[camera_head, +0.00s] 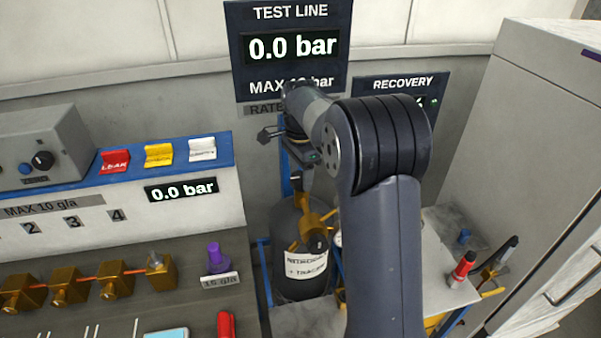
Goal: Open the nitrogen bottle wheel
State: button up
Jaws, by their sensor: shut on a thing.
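The dark nitrogen bottle (287,235) stands upright in a blue frame, with a white label on its front. A brass valve (309,218) sits at its top. My gripper (307,182) points down at the top of this valve, directly above the bottle, and is shut on the nitrogen bottle wheel. The wheel itself is mostly hidden by the fingers, so its turn position cannot be seen. The test line display (290,47) behind reads 0.0 bar.
My arm hides part of the recovery display (400,84) and the area right of the bottle. A grey cabinet (545,130) stands at the right. At the left is a panel with red, yellow and white switches (158,154) above brass valves (65,290).

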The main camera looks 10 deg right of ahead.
aim_at(300, 177)
jog(key=o, duration=1)
notch_tip(300, 177, up, 11)
jog(key=shift+f+b, duration=0.1)
jog(key=shift+b, duration=0.4)
notch_tip(300, 177, down, 11)
jog(key=shift+p, duration=0.5)
jog(key=shift+m, duration=0.6)
